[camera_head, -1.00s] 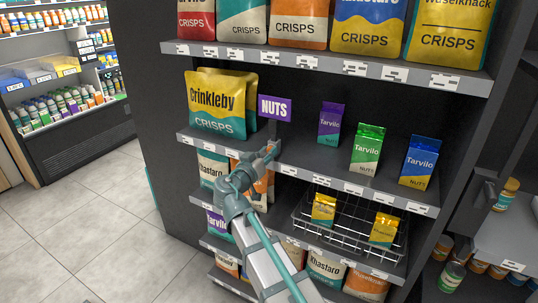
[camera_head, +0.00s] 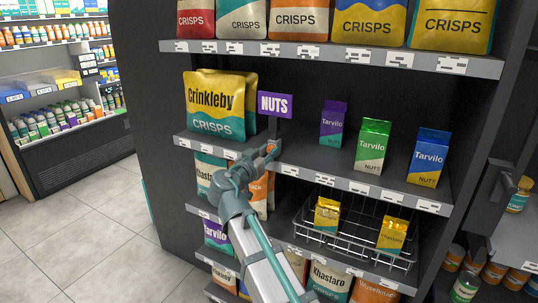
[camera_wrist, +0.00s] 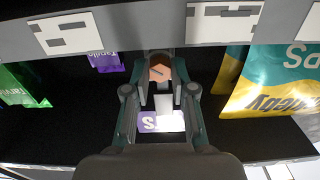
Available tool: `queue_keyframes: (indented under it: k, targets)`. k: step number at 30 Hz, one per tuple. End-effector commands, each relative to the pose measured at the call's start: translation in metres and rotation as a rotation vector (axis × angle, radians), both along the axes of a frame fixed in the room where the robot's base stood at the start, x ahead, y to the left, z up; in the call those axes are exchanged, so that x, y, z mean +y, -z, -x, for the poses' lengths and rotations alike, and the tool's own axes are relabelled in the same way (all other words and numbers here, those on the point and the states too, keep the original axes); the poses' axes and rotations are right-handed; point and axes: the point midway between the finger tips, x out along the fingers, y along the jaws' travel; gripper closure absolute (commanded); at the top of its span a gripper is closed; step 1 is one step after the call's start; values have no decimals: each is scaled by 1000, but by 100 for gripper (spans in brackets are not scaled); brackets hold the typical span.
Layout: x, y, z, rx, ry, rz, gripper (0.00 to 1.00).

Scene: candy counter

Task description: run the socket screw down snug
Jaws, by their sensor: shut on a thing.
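A small orange-brown piece with a faceted head and a dark line across it, which I take for the socket screw, sits between my fingertips in the wrist view (camera_wrist: 160,70). My gripper (camera_wrist: 160,80) is shut on it, one finger on each side. In the head view my gripper (camera_head: 264,153) is at the front edge of the middle shelf (camera_head: 317,180), below the purple NUTS sign (camera_head: 275,104). The screw's shank and seat are hidden, so I cannot tell how deep it sits.
Crinkleby crisps bags (camera_head: 215,105) stand left of the sign. Several Tarvilo nut packs, including a green one (camera_head: 372,146), stand to the right. A wire basket (camera_head: 345,248) with two yellow packs is on the shelf below. The floor (camera_head: 95,225) at the left is clear.

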Motion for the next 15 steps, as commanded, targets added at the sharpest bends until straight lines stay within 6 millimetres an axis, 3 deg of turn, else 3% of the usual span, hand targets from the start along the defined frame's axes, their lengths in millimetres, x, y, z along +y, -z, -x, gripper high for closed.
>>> queue_keyframes:
  k: [15]
  targets:
    - [1,8,-1,-88,-1,-175,95]
